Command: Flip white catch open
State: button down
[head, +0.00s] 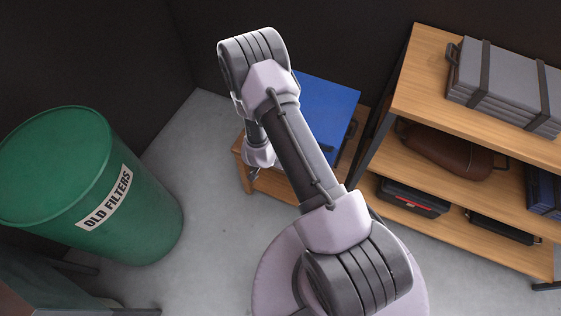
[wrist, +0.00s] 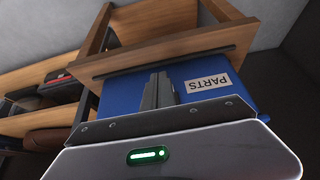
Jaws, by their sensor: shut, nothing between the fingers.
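A blue case (head: 328,105) sits on a low wooden stand (head: 272,183), partly hidden behind my arm. In the wrist view the blue case (wrist: 247,100) appears upside down, with a pale PARTS label (wrist: 208,82) on its face. I cannot make out a white catch in either view; my fingers and wrist cover part of the case. My gripper (wrist: 160,75) is shut and empty, its fingers in front of the case face. In the head view my gripper (head: 254,173) is small and partly hidden below my wrist, beside the stand. I cannot tell whether it touches the case.
A wooden shelf unit (head: 412,92) stands at right with a grey strapped case (head: 500,82), a brown bag (head: 455,150) and a black-and-red case (head: 413,196). A green drum (head: 60,165) marked OLD FILTERS stands at left. Floor between drum and stand is clear.

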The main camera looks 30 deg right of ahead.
jog(key=shift+a+f, duration=0.1)
jog(key=shift+f, duration=0.6)
dwell(0.8)
